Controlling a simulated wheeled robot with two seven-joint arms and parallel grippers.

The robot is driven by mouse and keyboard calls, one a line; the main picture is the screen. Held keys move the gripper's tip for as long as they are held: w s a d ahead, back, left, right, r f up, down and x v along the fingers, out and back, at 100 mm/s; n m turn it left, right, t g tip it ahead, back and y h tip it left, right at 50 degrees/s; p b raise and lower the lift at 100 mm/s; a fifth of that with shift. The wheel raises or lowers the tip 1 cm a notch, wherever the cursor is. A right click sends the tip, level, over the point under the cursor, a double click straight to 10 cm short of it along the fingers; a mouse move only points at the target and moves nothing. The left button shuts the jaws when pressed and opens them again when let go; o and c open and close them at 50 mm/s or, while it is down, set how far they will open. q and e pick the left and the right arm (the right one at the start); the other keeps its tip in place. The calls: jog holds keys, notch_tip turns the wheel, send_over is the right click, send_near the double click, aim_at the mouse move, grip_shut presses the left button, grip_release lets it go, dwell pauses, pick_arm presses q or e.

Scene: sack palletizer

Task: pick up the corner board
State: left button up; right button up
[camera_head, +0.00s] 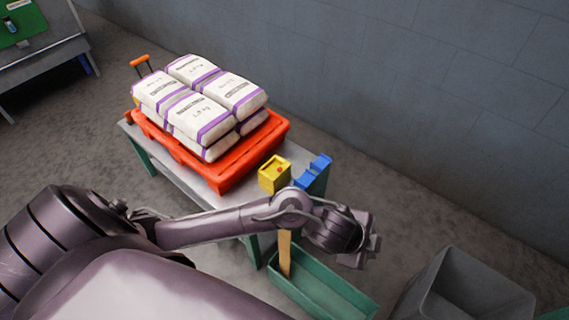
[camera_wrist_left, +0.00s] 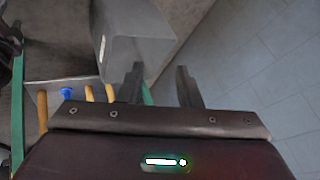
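A tan board (camera_head: 285,253), which looks like the corner board, stands upright in a green open bin (camera_head: 345,300) below the table. My left arm passes in front of its upper part. My left gripper (camera_head: 370,250) is to the right of the board, apart from it, above the bin's right side. In the left wrist view the two fingers of the left gripper (camera_wrist_left: 161,85) are spread, with nothing between them. Several tan strips (camera_wrist_left: 42,108) show at the left of that view; I cannot tell whether one is the same board. My right gripper is not in view.
White and purple sacks (camera_head: 205,95) are stacked on an orange pallet (camera_head: 225,175) on a table (camera_head: 205,190). A yellow box (camera_head: 274,174) and a blue item (camera_head: 313,172) sit at its right end. A grey bin (camera_head: 460,290) stands at the lower right, near the wall.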

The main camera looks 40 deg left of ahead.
pick_arm(q)
jog(key=a+f+m+g+y, duration=0.1)
jog(key=a+f+m+g, duration=0.2)
jog(key=a+f, duration=0.4)
jog(key=g+y, duration=0.3)
send_over(284, 237)
jog(key=shift+w+a+f, duration=0.1)
jog(key=shift+w+f, duration=0.15)
jog(key=shift+f, duration=0.05)
notch_tip(284, 237, down, 8)
jog(key=b, duration=0.1)
jog(key=shift+r, duration=0.15)
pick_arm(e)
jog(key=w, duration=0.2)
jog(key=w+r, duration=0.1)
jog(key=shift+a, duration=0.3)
pick_arm(q)
jog(key=shift+s+a, duration=0.1)
grip_shut()
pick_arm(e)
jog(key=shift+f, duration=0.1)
